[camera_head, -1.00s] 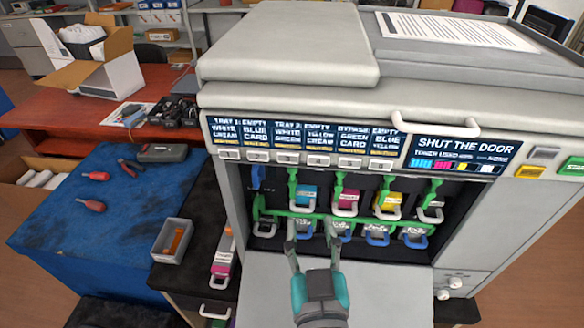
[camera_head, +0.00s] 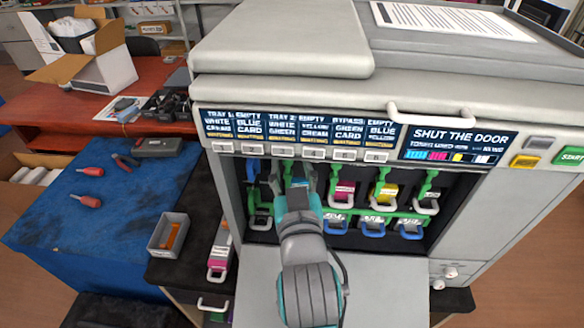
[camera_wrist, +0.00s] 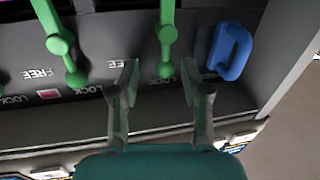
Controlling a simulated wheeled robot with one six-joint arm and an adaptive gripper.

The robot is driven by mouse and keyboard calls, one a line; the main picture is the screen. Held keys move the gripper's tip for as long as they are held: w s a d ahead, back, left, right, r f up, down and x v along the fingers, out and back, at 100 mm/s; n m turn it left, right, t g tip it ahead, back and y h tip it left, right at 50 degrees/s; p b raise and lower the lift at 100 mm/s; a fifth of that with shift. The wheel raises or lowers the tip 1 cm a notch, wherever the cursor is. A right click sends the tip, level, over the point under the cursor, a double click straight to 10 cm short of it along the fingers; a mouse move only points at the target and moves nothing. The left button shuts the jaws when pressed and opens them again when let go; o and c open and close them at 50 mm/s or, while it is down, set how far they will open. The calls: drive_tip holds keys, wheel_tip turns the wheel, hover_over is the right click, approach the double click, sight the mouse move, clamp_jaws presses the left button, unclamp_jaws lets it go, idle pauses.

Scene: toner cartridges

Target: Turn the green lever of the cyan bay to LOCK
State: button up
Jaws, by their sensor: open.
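In the wrist view the nearest green lever (camera_wrist: 167,35) hangs between the two fingers of my open gripper (camera_wrist: 160,78), with a gap on each side. Its rounded end is close to a LOCK label (camera_wrist: 158,80), with a FREE label (camera_wrist: 122,66) to the left. In the head view my gripper (camera_head: 298,180) reaches into the printer's open front at the cyan bay and hides most of that bay. The top of the green lever (camera_head: 288,168) shows there above my gripper.
A blue lever (camera_wrist: 230,50) stands right of my gripper in the wrist view, and another green lever (camera_wrist: 60,42) stands left. In the head view, magenta (camera_head: 343,190) and yellow (camera_head: 385,192) cartridges sit to the right. The open door (camera_head: 385,285) lies below.

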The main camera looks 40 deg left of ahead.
drive_tip(key=shift+w+a, duration=0.1)
clamp_jaws()
drive_tip(key=shift+a+n, duration=0.25)
drive_tip(key=shift+n, duration=0.65)
unclamp_jaws()
drive_tip(key=shift+s, duration=0.2)
drive_tip(key=v, duration=0.7)
drive_tip(key=shift+s+d, duration=0.15)
drive_tip(key=shift+s, duration=0.05)
drive_tip(key=shift+r, duration=0.1)
